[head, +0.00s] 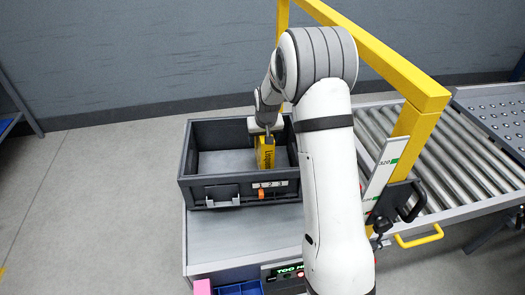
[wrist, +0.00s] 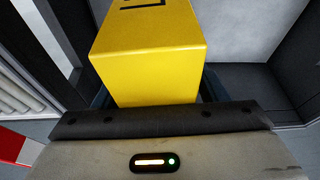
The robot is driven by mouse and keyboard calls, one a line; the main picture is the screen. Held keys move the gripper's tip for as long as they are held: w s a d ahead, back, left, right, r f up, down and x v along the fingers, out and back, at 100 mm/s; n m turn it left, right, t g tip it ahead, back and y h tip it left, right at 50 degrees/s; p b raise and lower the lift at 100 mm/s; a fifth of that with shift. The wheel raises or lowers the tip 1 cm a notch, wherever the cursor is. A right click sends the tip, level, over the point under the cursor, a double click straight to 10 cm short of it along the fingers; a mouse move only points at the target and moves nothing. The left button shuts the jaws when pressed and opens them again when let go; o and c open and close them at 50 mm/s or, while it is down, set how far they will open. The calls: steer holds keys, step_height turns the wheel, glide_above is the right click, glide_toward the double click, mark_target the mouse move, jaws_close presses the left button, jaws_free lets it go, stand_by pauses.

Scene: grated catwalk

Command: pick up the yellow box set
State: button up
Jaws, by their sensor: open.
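The yellow box set (head: 265,153) stands upright in a dark grey crate (head: 222,193), toward the crate's right side. Dark lettering shows on its face. In the wrist view the yellow box set (wrist: 150,50) fills the upper middle, close in front of my gripper (wrist: 155,100). My gripper in the head view (head: 266,133) is at the top of the box, reaching down into the crate. The jaws are open, with dark finger parts showing at both sides of the box. The fingertips are mostly hidden behind the box.
The crate sits on a grey bench (head: 235,230). A yellow frame (head: 400,75) and a roller conveyor (head: 455,150) stand at the right. A blue bin (head: 238,288) and a pink item (head: 203,287) are at the front. The crate's left side is empty.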

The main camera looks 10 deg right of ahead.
jaws_close()
stand_by(0.6)
